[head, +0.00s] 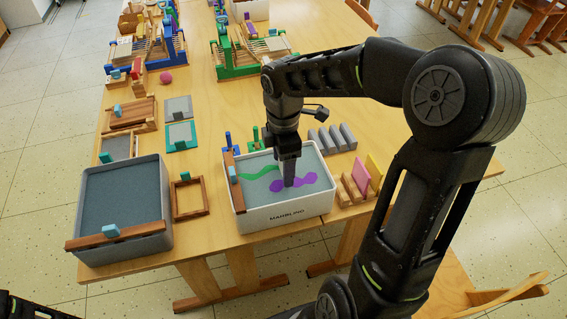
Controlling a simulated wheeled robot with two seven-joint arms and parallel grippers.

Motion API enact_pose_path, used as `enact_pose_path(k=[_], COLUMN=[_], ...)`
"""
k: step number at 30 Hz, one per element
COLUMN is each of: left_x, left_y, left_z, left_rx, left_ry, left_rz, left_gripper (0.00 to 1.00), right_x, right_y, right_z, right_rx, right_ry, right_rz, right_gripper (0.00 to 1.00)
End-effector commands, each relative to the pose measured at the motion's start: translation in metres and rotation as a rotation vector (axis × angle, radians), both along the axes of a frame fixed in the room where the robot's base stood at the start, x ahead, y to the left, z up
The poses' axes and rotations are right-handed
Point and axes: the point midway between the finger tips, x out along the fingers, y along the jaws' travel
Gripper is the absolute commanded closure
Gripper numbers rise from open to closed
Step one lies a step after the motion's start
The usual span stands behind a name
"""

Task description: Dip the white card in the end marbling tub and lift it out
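The white marbling tub (306,211) stands near the table's front edge, with its lettering facing me. Its grey liquid carries a green wavy streak (258,172) and a purple patch (309,180). My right gripper (289,182) points straight down into the tub, its tips at the purple patch. Its fingers look close together, but I cannot tell whether they hold anything. I cannot make out a white card; the gripper or liquid may hide it. My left gripper is not in view.
A wooden rack (346,192) with a pink card (361,174) and a yellow card (374,167) stands right of the tub. A grey tub (88,246) and a wooden frame (190,197) are to its left. Grey blocks (345,134) sit behind. Looms (228,62) stand farther back.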

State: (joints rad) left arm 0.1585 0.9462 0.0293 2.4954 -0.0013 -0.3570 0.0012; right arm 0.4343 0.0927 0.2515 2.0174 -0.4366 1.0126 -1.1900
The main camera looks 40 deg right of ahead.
Motion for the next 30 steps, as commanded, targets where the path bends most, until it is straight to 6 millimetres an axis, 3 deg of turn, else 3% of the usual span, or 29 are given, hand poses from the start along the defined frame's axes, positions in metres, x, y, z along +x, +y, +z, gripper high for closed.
enact_pose_path(k=[30], left_x=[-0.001], left_y=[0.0], left_z=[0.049], left_rx=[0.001], left_ry=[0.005], left_rz=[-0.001], left_gripper=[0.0], right_x=[0.0], right_y=[0.0], right_z=[0.057], right_rx=[0.0], right_ry=[-0.001], right_rz=[0.0], right_gripper=[0.62])
